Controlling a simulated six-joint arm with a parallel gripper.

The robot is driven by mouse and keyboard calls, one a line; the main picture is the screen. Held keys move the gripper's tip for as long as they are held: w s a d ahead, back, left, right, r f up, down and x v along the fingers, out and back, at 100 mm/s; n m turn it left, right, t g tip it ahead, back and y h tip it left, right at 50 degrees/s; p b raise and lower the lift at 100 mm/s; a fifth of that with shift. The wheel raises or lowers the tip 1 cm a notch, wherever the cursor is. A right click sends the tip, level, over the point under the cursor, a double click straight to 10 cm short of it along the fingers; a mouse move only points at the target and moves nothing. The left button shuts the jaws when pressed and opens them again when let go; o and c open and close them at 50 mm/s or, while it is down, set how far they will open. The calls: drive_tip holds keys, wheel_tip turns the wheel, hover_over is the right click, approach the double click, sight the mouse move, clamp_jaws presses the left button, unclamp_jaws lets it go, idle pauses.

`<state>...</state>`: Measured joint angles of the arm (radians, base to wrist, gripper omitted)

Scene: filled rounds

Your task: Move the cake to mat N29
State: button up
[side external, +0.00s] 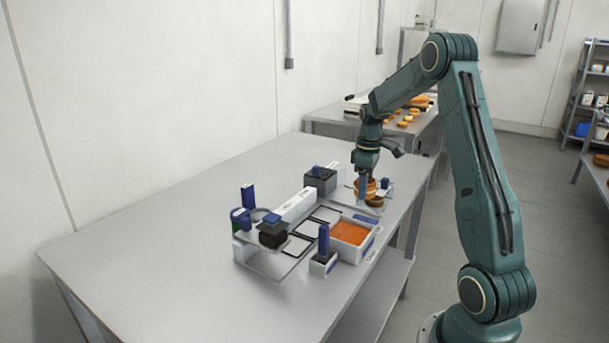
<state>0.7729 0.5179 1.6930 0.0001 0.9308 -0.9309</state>
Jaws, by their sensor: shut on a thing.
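My gripper (374,186) is at the far right part of the table, pointing down, with its blue fingers shut on a round, orange-brown layered cake (370,190). The fingers hide part of the cake. Another brown round piece (375,202) shows just below it, and I cannot tell whether the two touch. Black-framed pale mats (325,214) lie in the middle of the layout, to the left of my gripper. Their labels are too small to read, so I cannot tell which is N29.
A white tray with orange filling (351,233) stands in front of the gripper. A grey box (320,180), a long white block (296,204), a dark block (272,234) and a blue-topped holder (323,262) surround the mats. The table's left side (150,250) is clear.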

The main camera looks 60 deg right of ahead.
drive_tip(key=shift+f, duration=4.7)
drive_tip(key=shift+f, duration=0.15)
drive_tip(key=o, duration=0.7)
wheel_tip(320, 180, up, 12)
drive_tip(key=shift+r, duration=0.2)
